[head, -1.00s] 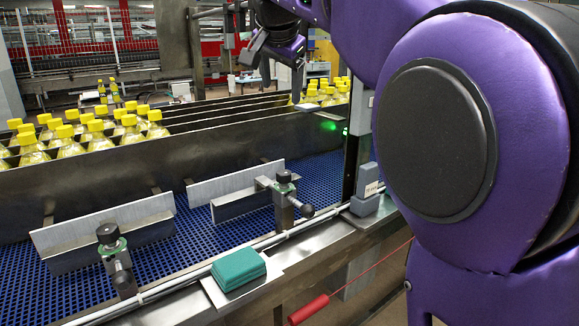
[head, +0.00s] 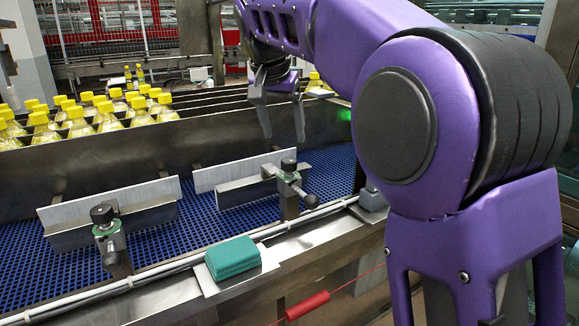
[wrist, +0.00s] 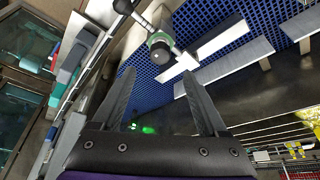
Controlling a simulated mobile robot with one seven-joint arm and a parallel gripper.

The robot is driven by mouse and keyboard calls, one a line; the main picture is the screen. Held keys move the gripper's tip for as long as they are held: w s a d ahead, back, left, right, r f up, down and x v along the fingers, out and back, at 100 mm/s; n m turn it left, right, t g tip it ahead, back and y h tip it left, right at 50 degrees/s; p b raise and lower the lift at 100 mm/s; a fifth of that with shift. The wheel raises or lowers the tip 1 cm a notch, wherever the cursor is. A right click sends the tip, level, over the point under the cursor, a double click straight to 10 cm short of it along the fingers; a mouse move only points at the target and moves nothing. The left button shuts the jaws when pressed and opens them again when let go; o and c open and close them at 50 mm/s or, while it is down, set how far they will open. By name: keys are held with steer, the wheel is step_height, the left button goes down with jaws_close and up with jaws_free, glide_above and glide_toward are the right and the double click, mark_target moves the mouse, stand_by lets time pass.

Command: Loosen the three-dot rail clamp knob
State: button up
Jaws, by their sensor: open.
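Two rail clamps stand on the near side of the blue conveyor in the head view. The left clamp has a black knob (head: 102,214), and the right clamp has a black knob (head: 289,165); each also has a side handle. The dot marks are too small to read, so I cannot tell which knob has three dots. My gripper (head: 284,137) is open and empty, pointing down, above and beyond the right clamp in the picture. In the wrist view the open fingers (wrist: 158,74) point toward a clamp with a black knob (wrist: 161,49), apart from it.
Metal guide plates (head: 110,212) stand over the blue belt (head: 150,250). A teal block (head: 232,257) sits on a plate at the front rail. A red handle (head: 307,306) hangs on a cord. Yellow-capped bottles (head: 84,122) stand in lanes behind a steel wall.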

mark_target(289, 159)
steer(key=b+x, duration=0.1)
steer(key=x, duration=0.8)
steer(key=shift+w+f+b, duration=0.1)
steer(key=shift+f+b, duration=0.2)
steer(key=shift+b, duration=0.05)
steer(key=shift+c, duration=0.3)
jaws_close()
